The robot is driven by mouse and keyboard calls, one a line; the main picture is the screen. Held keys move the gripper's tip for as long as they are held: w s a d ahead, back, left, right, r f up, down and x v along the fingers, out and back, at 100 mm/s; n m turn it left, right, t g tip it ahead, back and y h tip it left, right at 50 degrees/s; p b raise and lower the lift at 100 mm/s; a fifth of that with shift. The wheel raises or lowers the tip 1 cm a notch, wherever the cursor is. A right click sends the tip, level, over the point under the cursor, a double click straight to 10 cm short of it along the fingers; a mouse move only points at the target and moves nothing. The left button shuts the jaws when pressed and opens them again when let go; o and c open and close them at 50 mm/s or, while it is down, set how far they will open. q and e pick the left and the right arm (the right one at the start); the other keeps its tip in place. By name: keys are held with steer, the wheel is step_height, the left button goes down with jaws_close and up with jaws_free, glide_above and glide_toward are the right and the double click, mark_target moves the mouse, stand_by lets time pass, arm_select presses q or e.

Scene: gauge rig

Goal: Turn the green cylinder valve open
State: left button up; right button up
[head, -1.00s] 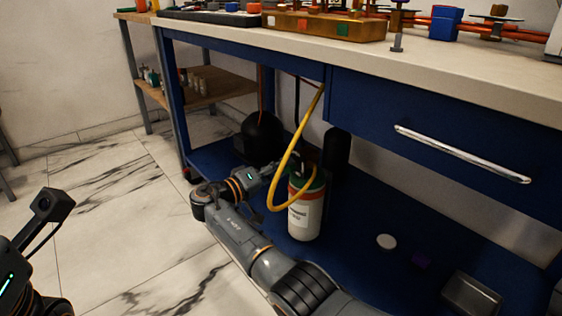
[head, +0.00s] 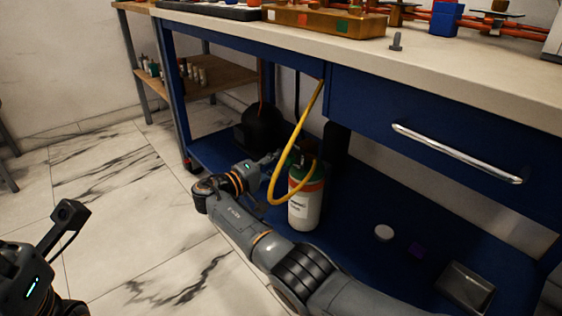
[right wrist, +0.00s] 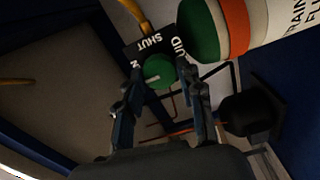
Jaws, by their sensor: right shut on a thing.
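The cylinder (head: 305,210) is white with an orange band and a green top, and stands upright on the blue lower shelf under the bench. Its green valve knob (right wrist: 158,71) shows in the right wrist view, in front of a black plate with white lettering that includes "SHUT". My right gripper (head: 272,158) reaches the cylinder's top from the left. In the right wrist view the two fingers (right wrist: 160,84) are closed on either side of the knob. The knob is hard to make out in the head view. Part of my left arm shows at the lower left; its fingers are not visible.
A yellow hose (head: 295,135) loops down beside the cylinder. A dark round object (head: 258,130) stands behind my right gripper. The drawer front (head: 440,130) overhangs the shelf.

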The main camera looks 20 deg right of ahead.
steer(key=shift+r, duration=0.1)
steer(key=o, duration=1.2)
steer(key=v, duration=0.7)
steer(key=shift+a, duration=0.2)
